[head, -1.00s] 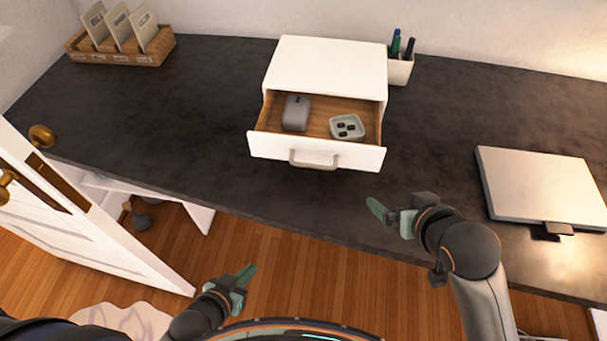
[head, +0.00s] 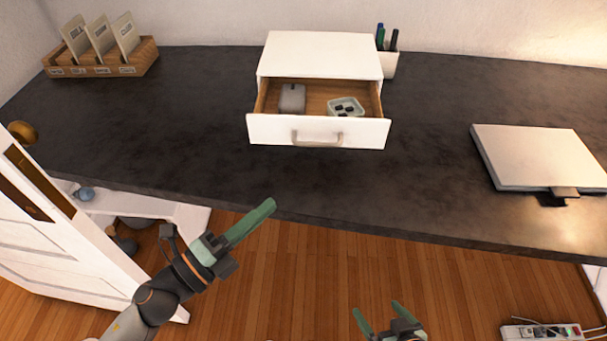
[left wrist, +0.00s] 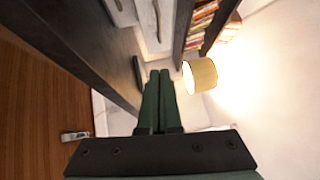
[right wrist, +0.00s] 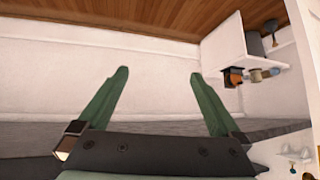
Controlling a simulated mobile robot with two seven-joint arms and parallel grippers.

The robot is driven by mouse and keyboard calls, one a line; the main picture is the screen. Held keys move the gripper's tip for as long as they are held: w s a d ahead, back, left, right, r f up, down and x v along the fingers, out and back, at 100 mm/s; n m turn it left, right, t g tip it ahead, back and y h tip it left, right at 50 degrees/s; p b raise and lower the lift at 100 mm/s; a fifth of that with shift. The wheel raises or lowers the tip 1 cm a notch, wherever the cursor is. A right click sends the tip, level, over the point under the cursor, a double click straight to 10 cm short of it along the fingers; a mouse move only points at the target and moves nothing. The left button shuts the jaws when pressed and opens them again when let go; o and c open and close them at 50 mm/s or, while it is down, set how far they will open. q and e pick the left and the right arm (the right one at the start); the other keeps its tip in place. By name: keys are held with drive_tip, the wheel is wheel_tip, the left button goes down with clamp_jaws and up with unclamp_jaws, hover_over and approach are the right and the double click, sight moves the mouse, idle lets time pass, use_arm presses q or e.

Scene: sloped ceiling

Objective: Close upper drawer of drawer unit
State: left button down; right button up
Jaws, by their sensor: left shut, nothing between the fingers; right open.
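The white drawer unit (head: 320,55) stands on the dark desk. Its upper drawer (head: 265,131) is pulled out toward me, with a grey handle (head: 317,138) on its front. A grey case (head: 292,98) and a pale tray with small dark items (head: 352,106) lie inside it. My left gripper (head: 271,205) is shut and empty, below and left of the drawer front and apart from it. Its closed fingers also show in the left wrist view (left wrist: 160,73). My right gripper (head: 378,308) is open and empty, low in front of the desk; its spread fingers show in the right wrist view (right wrist: 158,75).
A laptop-like flat silver box (head: 535,155) lies on the desk at right. A pen holder (head: 389,65) stands beside the unit, and a wooden file box (head: 100,62) is at far left. A white door (head: 60,235) stands open at left. Desk in front of the drawer is clear.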

use_arm(q)
drive_tip(key=w+a+p+x, duration=0.1)
drive_tip(key=p+x, duration=0.2)
drive_tip(key=x, duration=1)
drive_tip(key=shift+w+a+r+m+h, duration=0.2)
drive_tip(key=shift+a+r+m+h, duration=0.05)
drive_tip(key=shift+m+h, duration=0.05)
use_arm(e)
drive_tip(key=shift+s+d+r+h, duration=0.3)
drive_tip(key=shift+s+d+r, duration=0.15)
drive_tip(key=shift+d+r, duration=0.3)
drive_tip(key=shift+f, duration=0.1)
